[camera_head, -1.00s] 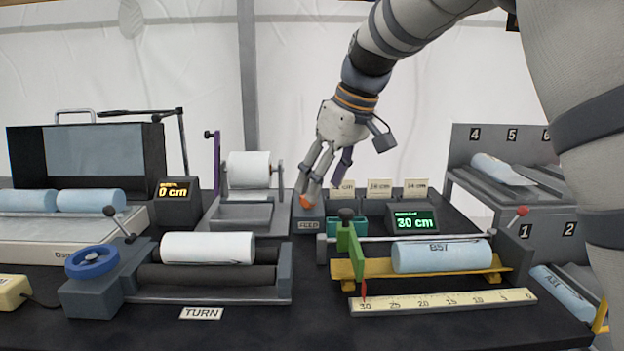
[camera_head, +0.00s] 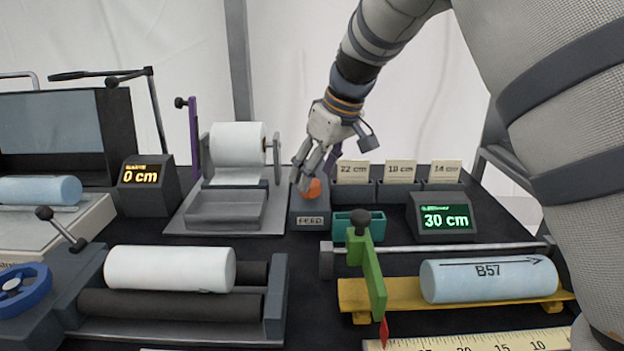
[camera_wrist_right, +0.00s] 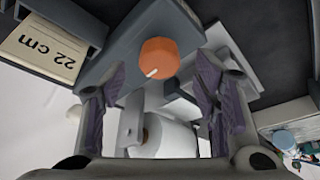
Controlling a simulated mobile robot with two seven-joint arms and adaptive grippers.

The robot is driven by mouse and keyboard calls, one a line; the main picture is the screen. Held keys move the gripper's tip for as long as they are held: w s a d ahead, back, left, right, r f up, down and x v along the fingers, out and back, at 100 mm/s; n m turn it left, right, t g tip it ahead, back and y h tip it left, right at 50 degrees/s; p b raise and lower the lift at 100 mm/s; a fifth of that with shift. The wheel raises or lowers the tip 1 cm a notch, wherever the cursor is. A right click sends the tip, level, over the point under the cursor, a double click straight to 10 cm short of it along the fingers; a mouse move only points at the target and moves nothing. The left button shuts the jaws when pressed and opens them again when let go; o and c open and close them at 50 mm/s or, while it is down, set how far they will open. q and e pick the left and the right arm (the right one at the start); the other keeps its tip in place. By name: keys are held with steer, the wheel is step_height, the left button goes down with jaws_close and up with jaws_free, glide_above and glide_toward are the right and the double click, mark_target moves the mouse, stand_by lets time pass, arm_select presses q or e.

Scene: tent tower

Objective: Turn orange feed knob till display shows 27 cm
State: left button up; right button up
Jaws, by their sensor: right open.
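The orange feed knob (camera_head: 314,188) sits on a grey box labelled FEED (camera_head: 311,219). In the right wrist view the knob (camera_wrist_right: 158,58) has a pale pointer mark at its lower left. My right gripper (camera_head: 308,178) is open at the knob, with its fingers coming down from above. In the wrist view the knob lies in the gap between the fingers (camera_wrist_right: 160,80); I cannot tell whether they touch it. An orange-lit display (camera_head: 143,176) reads 0 cm, and a green-lit display (camera_head: 445,219) reads 30 cm. My left gripper is out of view.
A white paper roll (camera_head: 238,144) on a stand is left of the knob. A green pointer arm (camera_head: 367,271), a B57 roll (camera_head: 488,279) and a ruler (camera_head: 470,342) are in front.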

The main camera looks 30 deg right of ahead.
mark_target(315, 189)
steer(key=shift+x, duration=1.5)
steer(key=shift+c, duration=0.6)
steer(key=c, duration=1)
